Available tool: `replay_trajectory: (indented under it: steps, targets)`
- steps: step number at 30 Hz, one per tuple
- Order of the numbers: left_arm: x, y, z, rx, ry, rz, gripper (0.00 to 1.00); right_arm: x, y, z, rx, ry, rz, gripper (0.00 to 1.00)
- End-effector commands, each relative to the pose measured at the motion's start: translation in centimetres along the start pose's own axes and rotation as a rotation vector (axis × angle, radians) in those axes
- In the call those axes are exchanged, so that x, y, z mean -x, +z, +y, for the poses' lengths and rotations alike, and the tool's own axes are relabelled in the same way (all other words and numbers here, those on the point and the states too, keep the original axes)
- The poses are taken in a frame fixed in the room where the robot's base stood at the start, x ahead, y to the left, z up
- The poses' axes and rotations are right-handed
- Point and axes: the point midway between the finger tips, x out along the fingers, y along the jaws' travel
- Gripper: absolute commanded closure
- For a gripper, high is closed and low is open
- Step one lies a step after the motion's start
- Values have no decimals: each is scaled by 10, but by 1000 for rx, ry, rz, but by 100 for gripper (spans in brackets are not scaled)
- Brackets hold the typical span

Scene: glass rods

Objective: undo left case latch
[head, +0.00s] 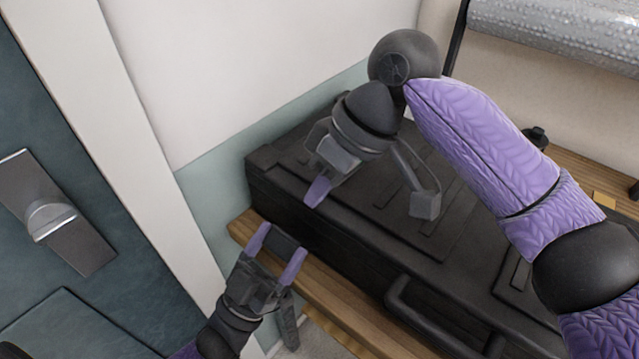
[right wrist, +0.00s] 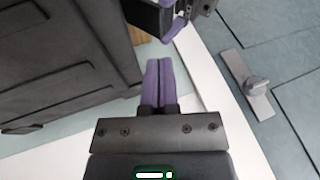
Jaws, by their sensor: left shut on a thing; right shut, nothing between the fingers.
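The black case (head: 345,240) lies flat with its lid down on a wooden shelf, and its side shows in the right wrist view (right wrist: 60,80). My left gripper (head: 277,247) is at the case's front left edge, its purple fingers shut on the black left latch (head: 280,240). In the right wrist view the left gripper (right wrist: 172,30) shows at the top beside a dark block. My right gripper (head: 318,192) is over the lid's left part, apart from the latch. Its purple fingers are together and empty in the right wrist view (right wrist: 158,80). The latch's exact angle is hard to tell.
The case handle (head: 405,300) sticks out from the front. The wooden shelf (head: 330,300) edge runs below the case. A white wall (head: 260,70) rises behind, and a blue-grey door with a metal handle (head: 50,215) is at left. A bubble-wrap roll (head: 550,30) is at top right.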

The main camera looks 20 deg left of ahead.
Motion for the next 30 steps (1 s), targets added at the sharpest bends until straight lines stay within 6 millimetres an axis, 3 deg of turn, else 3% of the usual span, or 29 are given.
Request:
replay_trajectory:
  steps: [3,10,23,30]
  targets:
    - [0,1,0,1,0,-2,100,-26,0,0,-1,-2,-1,100]
    - [0,1,0,1,-1,-2,100,-59,0,0,-2,-1,2,100]
    - [0,0,0,1,-1,-2,100,-66,0,1,-2,0,4,100]
    - [0,0,0,0,0,-1,100,-77,2,-9,-2,-3,2,100]
